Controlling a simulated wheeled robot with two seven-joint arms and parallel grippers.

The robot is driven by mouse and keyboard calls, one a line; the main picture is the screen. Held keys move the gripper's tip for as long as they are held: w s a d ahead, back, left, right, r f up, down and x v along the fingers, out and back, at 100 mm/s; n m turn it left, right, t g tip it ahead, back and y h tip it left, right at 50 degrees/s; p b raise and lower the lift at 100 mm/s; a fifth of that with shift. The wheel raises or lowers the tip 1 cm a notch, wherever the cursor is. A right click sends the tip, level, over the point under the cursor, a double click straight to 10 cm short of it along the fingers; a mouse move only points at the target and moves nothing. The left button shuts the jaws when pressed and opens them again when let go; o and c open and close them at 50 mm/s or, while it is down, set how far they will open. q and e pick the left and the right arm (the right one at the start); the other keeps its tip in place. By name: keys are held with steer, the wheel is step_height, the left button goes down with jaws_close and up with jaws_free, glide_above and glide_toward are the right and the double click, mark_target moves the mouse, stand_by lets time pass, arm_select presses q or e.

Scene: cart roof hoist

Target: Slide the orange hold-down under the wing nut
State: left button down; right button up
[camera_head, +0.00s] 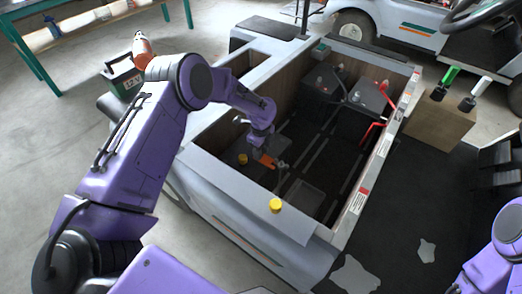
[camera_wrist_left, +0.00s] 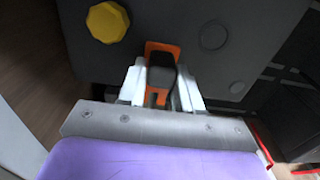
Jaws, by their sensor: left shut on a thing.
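My left gripper (camera_head: 262,152) reaches down into the open bay of the cart. It is shut on the orange hold-down (camera_head: 267,161), which shows as a small orange tab just below the fingers. In the left wrist view the orange hold-down (camera_wrist_left: 151,48) sits between the two pale fingers (camera_wrist_left: 160,88), with a dark rounded block over its middle. A small grey upright piece (camera_head: 282,165) stands just right of the hold-down in the head view; I cannot tell whether it is the wing nut. My right arm shows at the lower right edge, its gripper out of frame.
A yellow cap (camera_head: 243,159) is left of the gripper, and another yellow cap (camera_head: 275,206) is at the bay's near rim. The left wrist view shows a yellow cap (camera_wrist_left: 107,22). A battery (camera_head: 124,82) is on the floor at left.

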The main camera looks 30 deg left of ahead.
mark_target(270, 162)
arm_select(q)
steer(key=shift+s+d+p, duration=0.15)
steer(key=shift+d+p, duration=0.15)
steer(key=shift+d, duration=0.7)
steer(key=shift+s+d+p, duration=0.1)
steer(key=shift+d+p, duration=0.15)
steer(key=shift+d, duration=0.7)
steer(key=c, duration=0.7)
jaws_free()
step_height(270, 162, up, 11)
steer(key=p, duration=0.1)
steer(key=shift+f, duration=0.2)
